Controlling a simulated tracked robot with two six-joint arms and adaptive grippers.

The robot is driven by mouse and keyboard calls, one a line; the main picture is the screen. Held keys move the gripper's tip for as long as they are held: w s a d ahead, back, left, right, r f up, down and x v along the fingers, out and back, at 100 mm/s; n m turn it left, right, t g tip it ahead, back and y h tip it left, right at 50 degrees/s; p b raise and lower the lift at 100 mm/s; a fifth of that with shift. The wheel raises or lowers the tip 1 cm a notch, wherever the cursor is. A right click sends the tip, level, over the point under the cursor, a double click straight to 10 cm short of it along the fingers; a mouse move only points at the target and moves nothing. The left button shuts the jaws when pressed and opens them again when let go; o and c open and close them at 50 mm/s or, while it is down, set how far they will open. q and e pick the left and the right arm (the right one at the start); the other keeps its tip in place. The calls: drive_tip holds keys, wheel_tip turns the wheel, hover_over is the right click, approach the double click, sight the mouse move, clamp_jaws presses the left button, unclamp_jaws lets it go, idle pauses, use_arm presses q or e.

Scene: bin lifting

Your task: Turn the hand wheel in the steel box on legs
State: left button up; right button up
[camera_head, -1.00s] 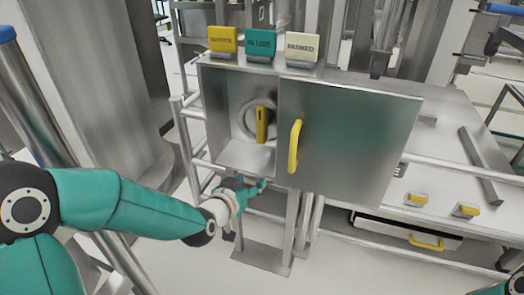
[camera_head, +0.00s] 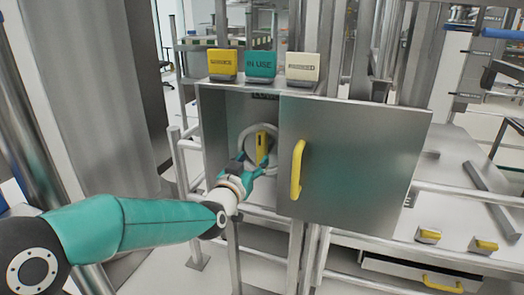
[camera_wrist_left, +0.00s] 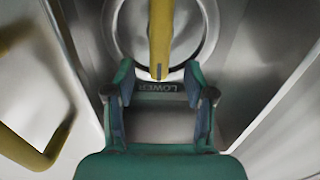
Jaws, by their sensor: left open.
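The steel box (camera_head: 212,128) stands on legs, its door (camera_head: 355,160) swung open to the right with a yellow handle (camera_head: 297,170). Inside at the back is a round grey hand wheel (camera_head: 246,134) with a yellow bar (camera_head: 262,146) across it. The wheel (camera_wrist_left: 207,45) and its yellow bar (camera_wrist_left: 160,38) also show in the left wrist view, above a "LOWER" label (camera_wrist_left: 166,88). My left gripper (camera_head: 256,166) is open at the box opening, just below the bar; in the left wrist view its fingers (camera_wrist_left: 158,82) spread either side of the bar's lower end. Contact cannot be told. My right gripper is out of view.
Yellow, teal and white signs (camera_head: 260,64) stand on top of the box. The open door blocks the space to its right. Metal rails (camera_head: 185,150) run left of the box. A bench with yellow-handled parts (camera_head: 428,236) lies at right.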

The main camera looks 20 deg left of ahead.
sight(260, 151)
use_arm(q)
drive_tip(key=w, duration=0.7)
drive_tip(key=shift+w+d, duration=0.15)
drive_tip(key=shift+w, duration=0.15)
clamp_jaws()
